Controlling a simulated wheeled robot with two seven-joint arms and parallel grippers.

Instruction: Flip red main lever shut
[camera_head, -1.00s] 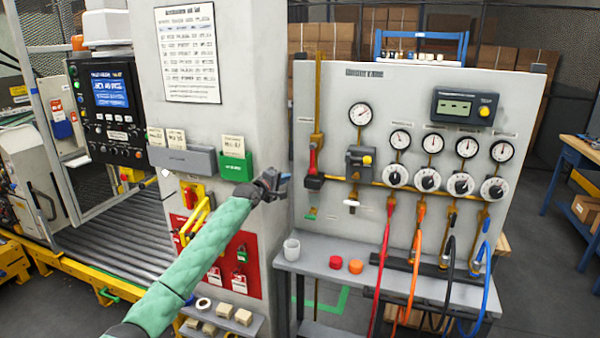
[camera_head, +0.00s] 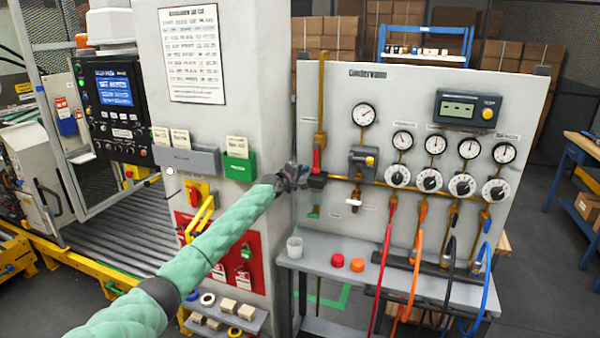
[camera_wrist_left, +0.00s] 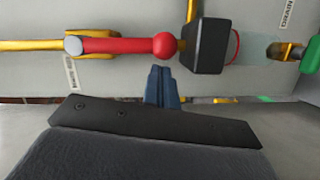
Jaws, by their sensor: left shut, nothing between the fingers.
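The red main lever (camera_head: 317,160) is on the brass pipe at the left side of the grey panel, upright along the pipe. In the left wrist view the lever (camera_wrist_left: 125,45) lies along the pipe, its red ball end beside a black block (camera_wrist_left: 207,46). My left gripper (camera_head: 300,178) is beside the lever's lower end, just left of the black block. In the wrist view its shut blue-grey fingers (camera_wrist_left: 162,85) stand below the ball and block in the picture, with nothing between them. Contact cannot be told. My right gripper is not in view.
A white column (camera_head: 235,100) stands close on the left.

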